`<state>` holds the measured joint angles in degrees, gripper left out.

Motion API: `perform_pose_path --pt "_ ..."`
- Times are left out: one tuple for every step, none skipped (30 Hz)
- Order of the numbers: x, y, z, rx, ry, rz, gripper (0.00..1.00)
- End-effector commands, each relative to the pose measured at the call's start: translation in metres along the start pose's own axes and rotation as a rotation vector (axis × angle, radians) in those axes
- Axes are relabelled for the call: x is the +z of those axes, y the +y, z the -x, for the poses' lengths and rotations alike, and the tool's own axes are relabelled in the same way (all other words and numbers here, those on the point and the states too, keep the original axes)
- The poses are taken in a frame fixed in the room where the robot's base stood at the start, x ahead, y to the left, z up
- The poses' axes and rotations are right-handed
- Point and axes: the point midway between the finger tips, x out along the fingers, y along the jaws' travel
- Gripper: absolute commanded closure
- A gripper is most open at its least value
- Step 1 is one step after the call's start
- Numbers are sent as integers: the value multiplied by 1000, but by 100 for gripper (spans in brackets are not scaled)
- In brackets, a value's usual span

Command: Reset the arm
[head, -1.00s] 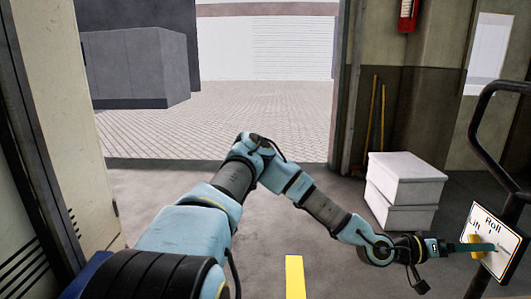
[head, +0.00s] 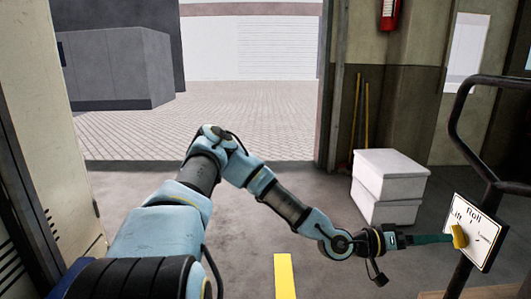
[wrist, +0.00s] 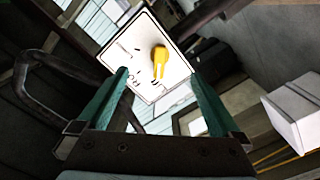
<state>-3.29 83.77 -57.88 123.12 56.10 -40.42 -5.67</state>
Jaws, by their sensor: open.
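My arm (head: 285,205) stretches forward and to the right, bent at a raised elbow. My gripper (head: 452,239) has teal fingers and points at a white control panel (head: 485,245) marked Roll and Lift. A yellow knob (head: 458,236) sits on the panel, just at the fingertips in the head view. In the wrist view the fingers of my gripper (wrist: 161,76) stand wide apart with nothing between them. The yellow knob (wrist: 159,60) shows beyond the tips on the panel (wrist: 143,40), apart from both fingers.
A black tubular handle frame (head: 455,125) rises around the panel. White stacked boxes (head: 390,185) stand on the floor behind my forearm. A cream cabinet (head: 45,130) is close at left. The doorway to the paved yard (head: 210,130) is open ahead.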

Motion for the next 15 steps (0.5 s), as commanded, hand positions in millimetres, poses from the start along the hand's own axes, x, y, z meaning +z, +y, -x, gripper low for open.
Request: perform_pose_path --pt "0 0 5 0 0 0 0" --pt "0 0 7 1 0 0 0" --pt "0 0 9 1 0 0 0" --pt "0 0 9 1 0 0 0" --pt "0 0 10 1 0 0 0" --pt "0 0 10 1 0 0 0" --pt "0 1 10 1 0 0 0" --pt "0 1 10 1 0 0 0" --pt "0 1 10 1 0 0 0" --pt "0 1 10 1 0 0 0" --pt "0 1 10 1 0 0 0" --pt "0 0 10 0 -3 -1 0" --pt "1 0 10 -4 -9 -3 0" --pt "2 -1 11 -10 -19 -5 0" --pt "6 -3 14 -25 -41 -11 0"
